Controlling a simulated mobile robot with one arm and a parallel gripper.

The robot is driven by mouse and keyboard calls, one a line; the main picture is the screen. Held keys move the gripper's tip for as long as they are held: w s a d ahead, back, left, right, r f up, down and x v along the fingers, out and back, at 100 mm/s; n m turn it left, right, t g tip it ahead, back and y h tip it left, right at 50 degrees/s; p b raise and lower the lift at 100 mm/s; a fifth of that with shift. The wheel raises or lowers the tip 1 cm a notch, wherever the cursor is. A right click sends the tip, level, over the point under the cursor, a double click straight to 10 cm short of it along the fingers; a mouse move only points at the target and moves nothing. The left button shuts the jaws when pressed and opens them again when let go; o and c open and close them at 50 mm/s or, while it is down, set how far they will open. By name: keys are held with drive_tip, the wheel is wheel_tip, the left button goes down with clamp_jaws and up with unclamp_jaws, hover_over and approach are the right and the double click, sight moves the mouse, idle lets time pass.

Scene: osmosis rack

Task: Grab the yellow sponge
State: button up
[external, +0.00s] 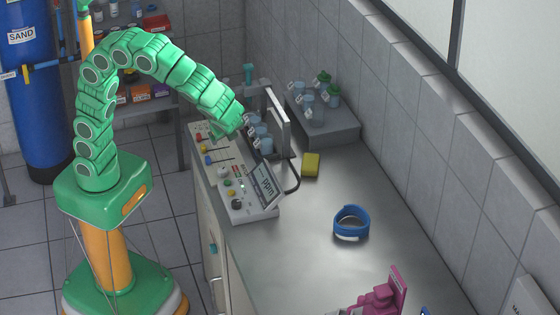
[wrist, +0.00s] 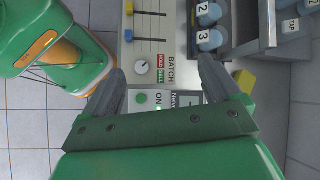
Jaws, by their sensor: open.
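The yellow sponge (external: 311,165) lies on the grey counter (external: 300,240), just right of the control panel with the tilted screen. In the wrist view the sponge (wrist: 245,81) shows right of my gripper, partly hidden by the gripper's right side. My gripper (wrist: 161,75) is open and empty, with its two grey fingers apart over the control panel (wrist: 150,45). In the external view my green arm arches over, and its end (external: 243,128) is by the panel's back part, left of the sponge. The fingertips are hard to make out there.
A raised grey frame (external: 278,120) with blue-capped bottles stands between my arm's end and the sponge. A black cable (external: 294,181) runs beside the sponge. A blue strap ring (external: 351,222) and a pink device (external: 385,293) sit nearer the front.

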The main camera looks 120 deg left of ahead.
drive_tip(key=w+a+f+m+y, duration=0.2)
drive_tip(key=w+a+f, duration=0.15)
drive_tip(key=w, duration=0.25)
drive_tip(key=w+a+f+m+y, duration=0.1)
drive_tip(key=w+a+f+m, duration=0.15)
drive_tip(key=w+a, duration=0.35)
drive_tip(key=m+y, duration=0.3)
drive_tip(key=m, duration=0.1)
approach(310, 161)
drive_tip(key=shift+n+x, duration=0.25)
drive_tip(key=shift+x, duration=4.95)
drive_tip(key=c, duration=1)
